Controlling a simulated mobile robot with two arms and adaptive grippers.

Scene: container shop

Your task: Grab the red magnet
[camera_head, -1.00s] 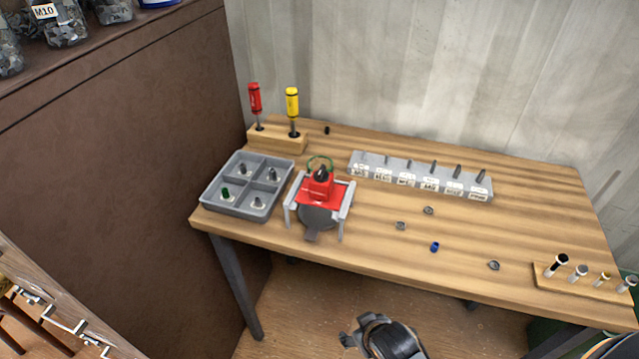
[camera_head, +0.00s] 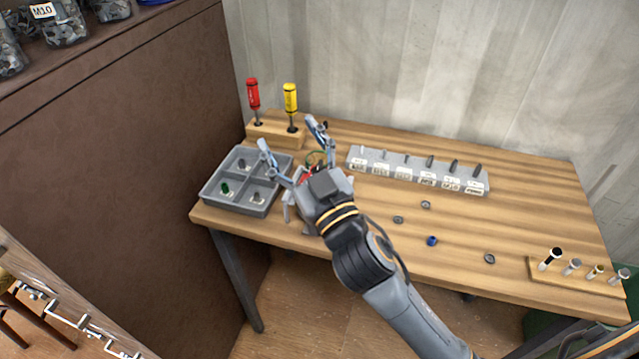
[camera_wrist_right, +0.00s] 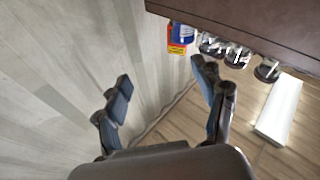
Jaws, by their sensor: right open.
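The red magnet (camera_head: 309,173) is mostly hidden behind my right gripper in the head view; only small red parts and a bit of its green loop show. It sits on a small grey stand (camera_head: 288,212) on the wooden table. My right gripper (camera_head: 292,133) is open, its two fingers spread above and around the magnet's place in the picture. I cannot tell how high it is over the magnet. In the right wrist view the open fingers (camera_wrist_right: 163,83) have nothing between them and the magnet does not show. My left gripper is not in view.
A grey divided tray (camera_head: 240,206) stands left of the stand. A wooden block (camera_head: 268,136) with red and yellow screwdrivers is behind. A grey labelled rack (camera_head: 420,170), loose nuts, a blue piece (camera_head: 432,241) and a bolt holder (camera_head: 580,280) lie to the right. A tall brown cabinet (camera_head: 110,150) borders the left.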

